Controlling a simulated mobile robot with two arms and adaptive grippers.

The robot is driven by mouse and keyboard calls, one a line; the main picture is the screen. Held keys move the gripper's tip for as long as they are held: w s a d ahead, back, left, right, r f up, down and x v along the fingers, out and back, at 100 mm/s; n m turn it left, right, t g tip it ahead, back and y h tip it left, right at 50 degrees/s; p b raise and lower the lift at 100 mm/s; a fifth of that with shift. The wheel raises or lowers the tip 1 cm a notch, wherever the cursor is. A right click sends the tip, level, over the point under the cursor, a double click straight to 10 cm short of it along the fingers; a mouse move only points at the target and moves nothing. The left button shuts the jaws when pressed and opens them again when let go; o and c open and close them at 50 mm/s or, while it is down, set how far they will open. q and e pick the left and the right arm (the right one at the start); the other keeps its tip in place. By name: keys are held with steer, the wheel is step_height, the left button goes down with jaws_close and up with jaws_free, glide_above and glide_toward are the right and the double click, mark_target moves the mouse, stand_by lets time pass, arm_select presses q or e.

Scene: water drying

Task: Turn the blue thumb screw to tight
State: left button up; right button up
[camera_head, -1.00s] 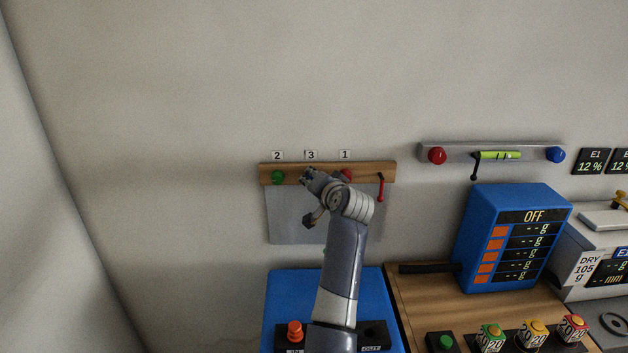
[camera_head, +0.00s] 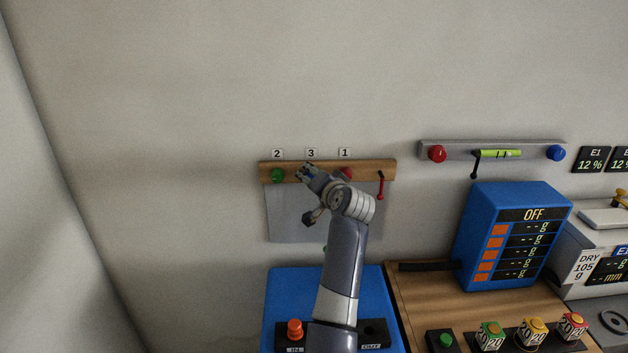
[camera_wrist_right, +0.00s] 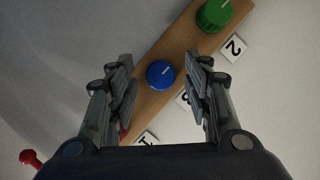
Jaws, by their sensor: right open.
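The blue thumb screw (camera_wrist_right: 160,73) sits on a wooden rail on the wall, by the label 3, with a pale line on its face. In the right wrist view it lies between the two fingers of my right gripper (camera_wrist_right: 163,80). The fingers are open, with a gap on both sides of the screw, and do not appear to touch it. In the head view my right gripper (camera_head: 309,173) is at the rail's middle and mostly hides the blue screw. My left gripper is not in view.
The wooden rail (camera_head: 266,169) also carries a green knob (camera_head: 278,176), a red knob (camera_head: 347,174) and a red lever (camera_head: 381,188). A grey rail (camera_head: 470,148) with red and blue knobs hangs to the right. A blue box (camera_head: 470,237) stands on the worktop.

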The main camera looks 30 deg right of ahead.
steer(key=v, duration=0.7)
steer(key=shift+s, duration=0.2)
steer(key=shift+a, duration=0.1)
stand_by(0.3)
